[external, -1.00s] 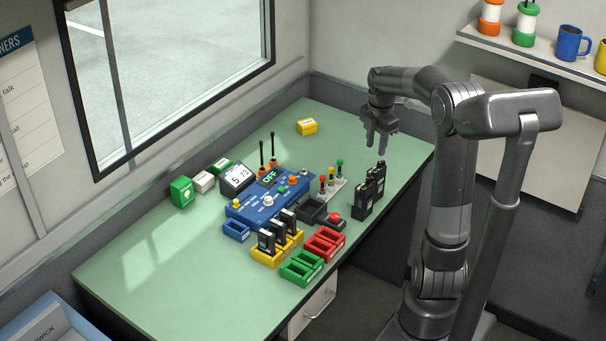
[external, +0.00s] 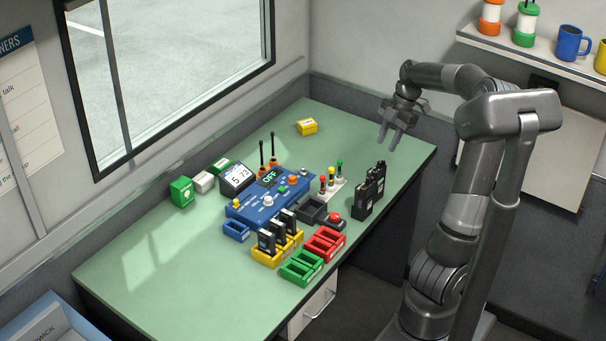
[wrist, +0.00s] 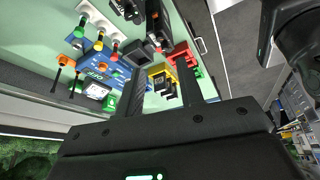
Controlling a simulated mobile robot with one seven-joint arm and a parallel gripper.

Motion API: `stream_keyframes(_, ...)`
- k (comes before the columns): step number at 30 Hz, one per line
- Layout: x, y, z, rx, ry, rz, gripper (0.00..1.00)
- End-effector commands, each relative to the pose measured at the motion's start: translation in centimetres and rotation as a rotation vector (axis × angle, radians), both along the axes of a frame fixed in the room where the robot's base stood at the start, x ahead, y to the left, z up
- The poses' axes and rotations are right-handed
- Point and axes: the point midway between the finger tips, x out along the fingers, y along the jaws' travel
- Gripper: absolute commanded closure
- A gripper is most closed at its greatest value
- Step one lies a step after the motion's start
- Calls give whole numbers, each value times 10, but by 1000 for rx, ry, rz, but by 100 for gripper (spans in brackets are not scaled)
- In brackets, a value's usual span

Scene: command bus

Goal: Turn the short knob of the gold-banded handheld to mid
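Two black handhelds stand upright near the desk's right edge, a nearer one (external: 362,201) and a farther one (external: 376,179). Both have small knobs on top. Several more black handhelds (external: 266,242) stand in the yellow rack (external: 266,259). The gold band and the short knob's setting are too small to make out. My gripper (external: 390,137) is open and empty, in the air above and behind the right-edge pair. In the wrist view, its two fingers (wrist: 161,66) are spread apart, and dark handhelds show at the top edge, partly cut off.
A blue console (external: 262,205) with an "OFF" display sits mid-desk. Beside it are a dark tray (external: 312,211), a red button (external: 334,217), upright coloured levers (external: 331,178), and red (external: 325,243) and green (external: 301,268) racks. The desk's back right (external: 350,125) is clear.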

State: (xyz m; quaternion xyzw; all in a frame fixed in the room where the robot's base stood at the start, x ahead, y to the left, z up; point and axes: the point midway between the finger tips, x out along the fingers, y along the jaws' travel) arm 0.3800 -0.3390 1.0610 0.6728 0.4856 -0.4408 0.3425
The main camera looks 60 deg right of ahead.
Motion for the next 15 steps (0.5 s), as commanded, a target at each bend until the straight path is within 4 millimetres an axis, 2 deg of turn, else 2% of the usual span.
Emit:
stream_keyframes(5, 1, 2, -7, 6, -7, 1, 66)
stream_keyframes(15, 10, 25, -63, 8, -6, 3, 66)
